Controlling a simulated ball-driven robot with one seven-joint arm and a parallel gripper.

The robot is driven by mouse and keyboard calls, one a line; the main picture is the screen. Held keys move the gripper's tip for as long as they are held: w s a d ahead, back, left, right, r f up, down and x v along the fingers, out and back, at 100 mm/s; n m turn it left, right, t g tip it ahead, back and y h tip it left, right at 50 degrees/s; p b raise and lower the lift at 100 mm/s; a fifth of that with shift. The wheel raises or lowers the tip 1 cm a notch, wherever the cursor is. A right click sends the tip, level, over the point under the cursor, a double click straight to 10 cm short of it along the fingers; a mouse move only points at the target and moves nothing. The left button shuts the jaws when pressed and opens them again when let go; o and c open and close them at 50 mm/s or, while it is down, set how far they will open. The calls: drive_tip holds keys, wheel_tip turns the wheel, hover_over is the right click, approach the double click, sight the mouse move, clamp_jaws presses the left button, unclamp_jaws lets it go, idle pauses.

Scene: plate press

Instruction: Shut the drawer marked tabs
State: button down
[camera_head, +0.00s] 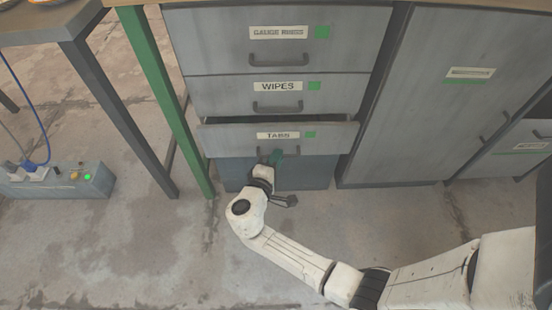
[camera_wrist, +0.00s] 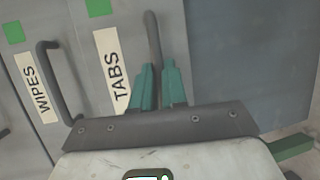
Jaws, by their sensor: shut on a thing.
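The grey drawer marked TABS (camera_head: 225,140) is the lowest of three in the cabinet and stands partly open, with a dark gap above its front. Its dark bar handle (camera_head: 291,153) is below the label; in the wrist view the handle (camera_wrist: 152,35) runs up from between my fingers. My gripper (camera_head: 276,158) is at the left part of this handle, and its green fingers (camera_wrist: 158,78) are shut on the bar. The fingers partly hide the handle.
The WIPES drawer (camera_head: 218,95) and the drawer above it (camera_head: 200,45) look shut. A cabinet door (camera_head: 420,110) is to the right. A green post (camera_head: 165,100) stands close on the left. A power box (camera_head: 70,187) lies on the floor at left. Floor before the drawers is clear except for my arm.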

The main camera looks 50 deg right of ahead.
idle(0.3)
drive_tip(key=w+d+b, duration=0.1)
drive_tip(key=w+d, duration=0.1)
drive_tip(key=d, duration=0.1)
drive_tip(key=shift+w+d+f+b, duration=0.1)
drive_tip(key=shift+w+d+b, duration=0.05)
drive_tip(key=shift+w+b, duration=0.15)
drive_tip(key=shift+w, duration=0.1)
drive_tip(key=c, duration=1.2)
unclamp_jaws()
drive_tip(key=shift+d, duration=0.15)
drive_tip(key=shift+o, duration=0.2)
drive_tip(key=p, duration=0.3)
approach(276, 147)
drive_tip(key=shift+a, duration=0.55)
drive_tip(key=shift+s+d, duration=0.1)
drive_tip(key=shift+s, duration=0.15)
